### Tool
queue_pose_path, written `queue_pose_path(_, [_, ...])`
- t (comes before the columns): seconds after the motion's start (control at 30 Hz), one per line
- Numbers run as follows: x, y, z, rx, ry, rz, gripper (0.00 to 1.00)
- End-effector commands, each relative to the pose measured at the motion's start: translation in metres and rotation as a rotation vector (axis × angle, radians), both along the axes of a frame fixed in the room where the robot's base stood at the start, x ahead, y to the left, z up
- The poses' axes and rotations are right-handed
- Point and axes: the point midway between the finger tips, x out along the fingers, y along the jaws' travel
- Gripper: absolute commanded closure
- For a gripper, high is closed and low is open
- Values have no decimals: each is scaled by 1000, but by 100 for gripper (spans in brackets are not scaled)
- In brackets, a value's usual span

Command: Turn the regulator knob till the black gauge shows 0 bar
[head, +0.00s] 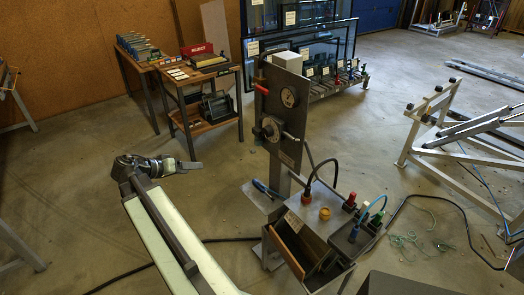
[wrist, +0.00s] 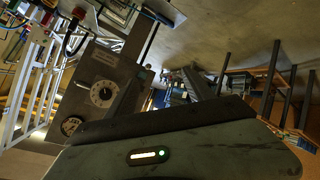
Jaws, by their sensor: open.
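An upright grey panel (head: 288,73) on a post carries a round dark gauge (head: 289,96) near its top; the reading is too small to make out. Below it is the regulator knob (head: 272,129), with a pale rod sticking out to the right. In the wrist view the panel is tilted, with the knob and its white scale ring (wrist: 102,93) and the dark gauge (wrist: 70,126) at the left. My gripper (head: 197,165) is open and empty, left of the panel and apart from the knob. Its fingertips cannot be made out clearly in the wrist view.
A red handle (head: 260,86) sits at the panel's upper left edge. A metal box (head: 322,213) with coloured fittings and hoses stands at the panel's foot. A wooden workbench (head: 206,116) is behind, and a pale metal frame (head: 430,130) is at right. Floor between gripper and panel looks clear.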

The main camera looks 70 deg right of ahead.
Motion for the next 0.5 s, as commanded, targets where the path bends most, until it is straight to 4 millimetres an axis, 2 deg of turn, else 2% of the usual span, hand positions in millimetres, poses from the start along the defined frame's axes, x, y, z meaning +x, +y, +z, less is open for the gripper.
queue_pose_path(0.03, [-37, -49, -9, -151, -22, -119, 39])
queue_pose_path(0.1, [-82, -97, 12, -355, -48, -237, 39])
queue_pose_path(0.2, [-128, -134, 38, -562, -66, -327, 39])
queue_pose_path(0.3, [-150, -150, 55, -669, -73, -359, 39])
queue_pose_path(0.5, [-157, -156, 64, -699, -75, -366, 39])
